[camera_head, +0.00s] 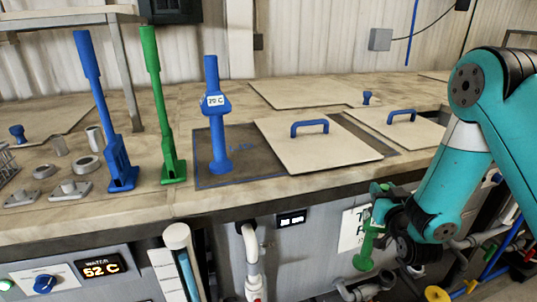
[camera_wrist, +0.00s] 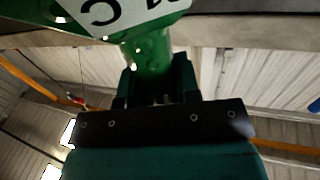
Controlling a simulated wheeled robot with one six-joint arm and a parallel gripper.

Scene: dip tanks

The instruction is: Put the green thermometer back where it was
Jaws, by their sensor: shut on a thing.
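My gripper (camera_head: 384,212) is low at the right, in front of the bench's front face and below the worktop edge. It is shut on the green thermometer (camera_head: 368,243), whose lower part and round foot show below the jaws. In the wrist view the green shaft (camera_wrist: 150,52) stands between the jaws (camera_wrist: 155,85), with part of a white label (camera_wrist: 115,12) ending in "C" above.
A tall green tool (camera_head: 160,110) and a tall blue tool (camera_head: 101,110) stand left of the blue thermometer. A flat lid (camera_head: 318,150) with a blue handle partly covers the tank. Small metal parts (camera_head: 70,190) lie at the left. Pipes (camera_head: 365,290) run below my gripper.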

